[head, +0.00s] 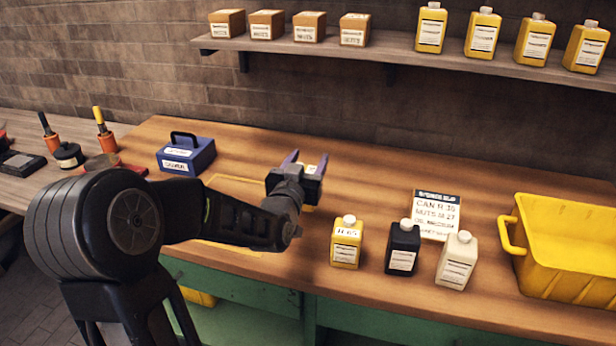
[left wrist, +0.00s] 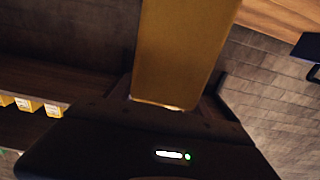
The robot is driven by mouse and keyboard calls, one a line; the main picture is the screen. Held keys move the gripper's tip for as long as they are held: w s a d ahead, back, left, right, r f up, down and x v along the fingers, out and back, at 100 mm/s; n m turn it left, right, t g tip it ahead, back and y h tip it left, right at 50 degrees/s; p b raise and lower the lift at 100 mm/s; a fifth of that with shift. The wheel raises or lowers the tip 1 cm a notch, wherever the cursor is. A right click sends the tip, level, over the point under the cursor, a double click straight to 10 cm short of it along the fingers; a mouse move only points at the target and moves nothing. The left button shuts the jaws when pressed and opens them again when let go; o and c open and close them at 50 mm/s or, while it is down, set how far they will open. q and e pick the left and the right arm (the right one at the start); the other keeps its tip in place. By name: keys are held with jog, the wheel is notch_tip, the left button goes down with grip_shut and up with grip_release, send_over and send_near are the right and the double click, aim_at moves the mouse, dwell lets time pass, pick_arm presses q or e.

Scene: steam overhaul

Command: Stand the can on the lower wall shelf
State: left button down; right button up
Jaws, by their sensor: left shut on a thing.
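My left gripper (head: 300,170) is shut on a yellow can, held above the middle of the bench. In the head view the gripper hides most of the can; a small labelled part (head: 311,169) shows between the fingers. In the left wrist view the can (left wrist: 185,50) appears as a plain yellow-brown face filling the space between the fingers. A wooden wall shelf (head: 380,53) runs along the brick wall behind and above the gripper. The head view shows only this one shelf, so I cannot tell its level. My right gripper is out of view.
The shelf carries several cardboard boxes (head: 267,25) at left and several yellow cans (head: 482,35) at right, with a gap between. On the bench stand yellow (head: 346,243), black (head: 402,248) and white (head: 456,262) cans, a sign (head: 437,213), a yellow crate (head: 520,242) and a blue box (head: 187,153).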

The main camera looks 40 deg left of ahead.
pick_arm(q)
notch_tip(320, 180, up, 4)
jog(key=shift+r, duration=0.25)
dwell(0.5)
